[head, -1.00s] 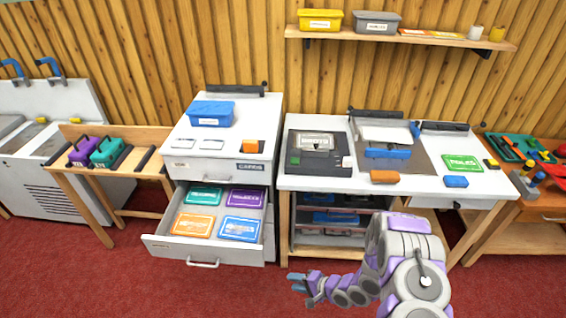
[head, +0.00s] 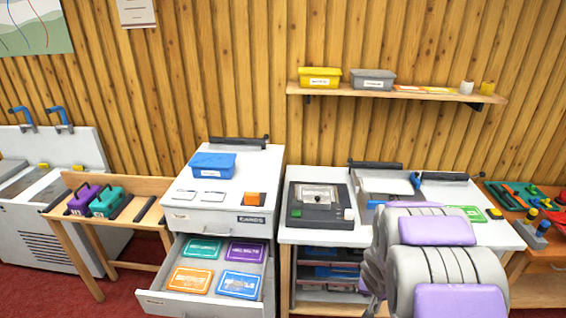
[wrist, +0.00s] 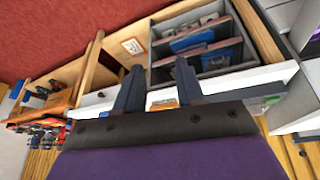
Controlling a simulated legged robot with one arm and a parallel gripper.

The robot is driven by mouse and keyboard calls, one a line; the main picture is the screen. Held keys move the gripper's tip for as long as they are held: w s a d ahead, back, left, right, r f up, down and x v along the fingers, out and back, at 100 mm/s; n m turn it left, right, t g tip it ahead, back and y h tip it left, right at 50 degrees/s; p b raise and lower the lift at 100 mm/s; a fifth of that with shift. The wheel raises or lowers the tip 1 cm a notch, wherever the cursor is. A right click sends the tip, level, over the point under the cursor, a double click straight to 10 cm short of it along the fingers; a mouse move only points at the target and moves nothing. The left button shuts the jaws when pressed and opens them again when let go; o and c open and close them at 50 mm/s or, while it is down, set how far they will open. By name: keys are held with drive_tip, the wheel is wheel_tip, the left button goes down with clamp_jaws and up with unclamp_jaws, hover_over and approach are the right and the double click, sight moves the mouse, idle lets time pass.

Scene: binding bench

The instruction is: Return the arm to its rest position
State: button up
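My gripper (wrist: 159,84) shows in the wrist view with its two dark fingers apart and nothing between them. In the head view my folded arm (head: 440,255) fills the lower right, in front of the right white bench, and my gripper is hidden there. The wrist view shows the bench's underside shelves (wrist: 205,45) turned over, beyond the fingers.
The drawer (head: 205,305) under the card cabinet stands open with several coloured cards in it. The right bench (head: 322,237) holds a dark device (head: 318,205) and a green card (head: 467,213). A shelf (head: 395,93) holds bins. Red carpet shows at lower left.

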drive_tip(key=s+a+r+g+h, duration=0.1)
drive_tip(key=s+a+r+g, duration=0.15)
drive_tip(key=s+r, duration=1.15)
drive_tip(key=s+a+r+n+g+y, duration=0.1)
drive_tip(key=s+a+r, duration=0.1)
drive_tip(key=s, duration=0.5)
drive_tip(key=s+a+r+n+g+y, duration=0.1)
drive_tip(key=s+a+r, duration=0.1)
drive_tip(key=s+a, duration=0.2)
drive_tip(key=s+a+r+n+g+y, duration=0.1)
drive_tip(key=s+a+n, duration=0.1)
drive_tip(key=s, duration=0.7)
drive_tip(key=shift+s+a+r, duration=0.3)
drive_tip(key=shift+a+r, duration=0.1)
drive_tip(key=shift+a, duration=0.45)
